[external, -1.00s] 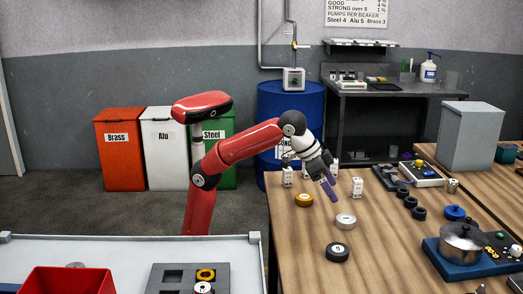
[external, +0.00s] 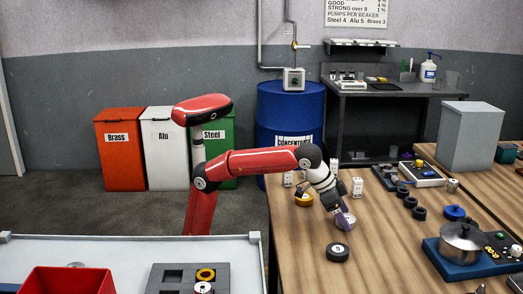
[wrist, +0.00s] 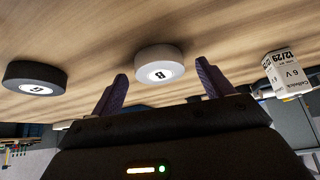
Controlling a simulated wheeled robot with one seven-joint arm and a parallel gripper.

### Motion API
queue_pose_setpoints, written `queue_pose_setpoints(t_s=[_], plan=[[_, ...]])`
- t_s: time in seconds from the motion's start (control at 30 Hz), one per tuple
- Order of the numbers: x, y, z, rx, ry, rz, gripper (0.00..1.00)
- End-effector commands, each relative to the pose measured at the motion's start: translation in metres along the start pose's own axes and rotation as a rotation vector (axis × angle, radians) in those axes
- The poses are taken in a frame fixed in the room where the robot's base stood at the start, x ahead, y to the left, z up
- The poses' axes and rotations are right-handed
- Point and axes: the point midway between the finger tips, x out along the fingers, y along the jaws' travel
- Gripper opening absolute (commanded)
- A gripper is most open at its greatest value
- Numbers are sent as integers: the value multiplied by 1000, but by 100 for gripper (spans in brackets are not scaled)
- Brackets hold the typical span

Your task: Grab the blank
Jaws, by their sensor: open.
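A pale round blank (external: 351,223) with a white label lies on the wooden bench. My gripper (external: 341,216) is right at it in the external view and hides part of it. In the wrist view the pale blank (wrist: 160,56) shows between the two purple fingertips (wrist: 161,76), a little beyond them. The jaws are open and nothing is held. A dark round blank (external: 338,252) lies nearer the front of the bench; it also shows at the left in the wrist view (wrist: 36,78).
Small white labelled boxes (external: 357,187) stand behind the pale blank; one (wrist: 288,74) is at the right in the wrist view. Several dark rings (external: 419,213) and a blue-based device with a metal pot (external: 461,242) are to the right. The bench's front middle is clear.

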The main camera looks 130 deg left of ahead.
Motion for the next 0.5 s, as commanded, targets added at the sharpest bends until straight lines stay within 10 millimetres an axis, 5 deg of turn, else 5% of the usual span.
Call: queue_pose_setpoints(t_s=[0.23, 0.5], plan=[[4, 0, 0, -1, 1, 0, 79], [4, 0, 0, -1, 1, 0, 45]])
